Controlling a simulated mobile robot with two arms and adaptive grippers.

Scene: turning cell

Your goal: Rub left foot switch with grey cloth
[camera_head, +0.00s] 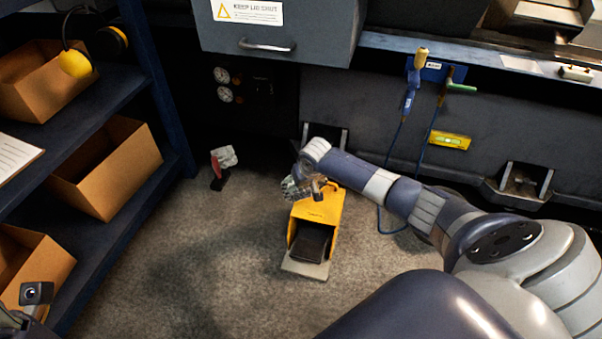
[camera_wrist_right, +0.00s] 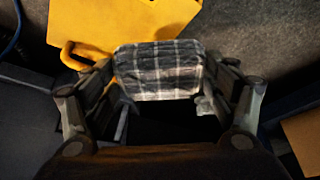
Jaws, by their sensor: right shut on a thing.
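A yellow foot switch (camera_head: 328,207) with a dark pedal stands on the floor in the middle of the head view. Its yellow housing also fills the top left of the wrist view (camera_wrist_right: 115,22). My right gripper (camera_head: 302,187) is at the upper left edge of the housing. It is shut on a grey checked cloth (camera_wrist_right: 158,72), which spans between the fingers close to the housing. I cannot tell whether the cloth touches it. Part of my left arm's end (camera_head: 34,296) shows at the bottom left; its fingers cannot be made out.
A shelf with cardboard boxes (camera_head: 108,170) stands at the left. The floor at front left is clear.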

